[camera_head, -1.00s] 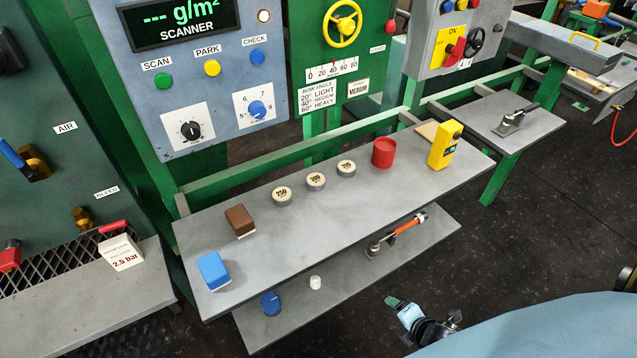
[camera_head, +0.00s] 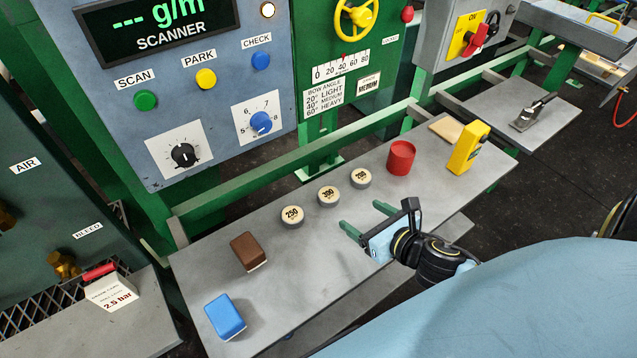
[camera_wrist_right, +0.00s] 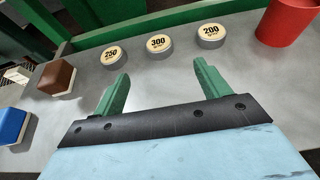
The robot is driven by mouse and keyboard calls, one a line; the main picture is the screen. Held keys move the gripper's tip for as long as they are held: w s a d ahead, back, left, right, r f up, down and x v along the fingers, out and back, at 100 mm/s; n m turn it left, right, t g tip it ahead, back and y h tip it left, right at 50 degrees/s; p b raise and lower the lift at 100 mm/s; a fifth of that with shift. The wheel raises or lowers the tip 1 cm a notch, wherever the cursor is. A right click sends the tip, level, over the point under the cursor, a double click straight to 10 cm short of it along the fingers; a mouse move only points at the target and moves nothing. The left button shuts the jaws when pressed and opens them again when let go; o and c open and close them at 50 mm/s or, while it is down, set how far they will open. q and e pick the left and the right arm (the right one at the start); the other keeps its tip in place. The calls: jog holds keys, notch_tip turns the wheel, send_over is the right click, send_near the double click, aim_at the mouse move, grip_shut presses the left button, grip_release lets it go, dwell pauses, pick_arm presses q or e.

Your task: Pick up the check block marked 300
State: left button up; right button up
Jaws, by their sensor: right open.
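The check block marked 300 (camera_head: 328,196) is a short grey disc with a cream top. It stands on the grey shelf between the block marked 250 (camera_head: 292,216) and the block marked 200 (camera_head: 361,178). My right gripper (camera_head: 362,217) is open and empty over the shelf, to the right of and nearer than the 300 block. In the right wrist view the 300 block (camera_wrist_right: 159,44) lies beyond the gap between the green fingertips (camera_wrist_right: 160,72), apart from them. My left gripper is not in view.
A red cup (camera_head: 401,158) and a yellow device (camera_head: 468,148) stand at the shelf's right end. A brown block (camera_head: 248,251) and a blue block (camera_head: 225,316) are at its left. A green rail (camera_head: 280,180) runs behind the blocks.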

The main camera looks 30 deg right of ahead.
aim_at(332, 197)
jog(key=x, duration=0.3)
jog(key=shift+w+f, duration=0.1)
jog(key=shift+w, duration=0.15)
jog(key=x, duration=0.3)
jog(key=shift+w+f+b, duration=0.15)
jog(key=shift+w+b, duration=0.05)
jog(key=shift+b, duration=0.2)
jog(key=shift+w, duration=0.1)
jog(key=shift+x, duration=0.85)
jog(key=x, duration=0.3)
jog(key=shift+w+a+f+b, duration=0.15)
jog(key=shift+b, duration=0.25)
jog(key=shift+w, duration=0.1)
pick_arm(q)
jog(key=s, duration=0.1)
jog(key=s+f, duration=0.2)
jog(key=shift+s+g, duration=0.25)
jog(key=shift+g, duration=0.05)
pick_arm(e)
jog(key=c, duration=1.1)
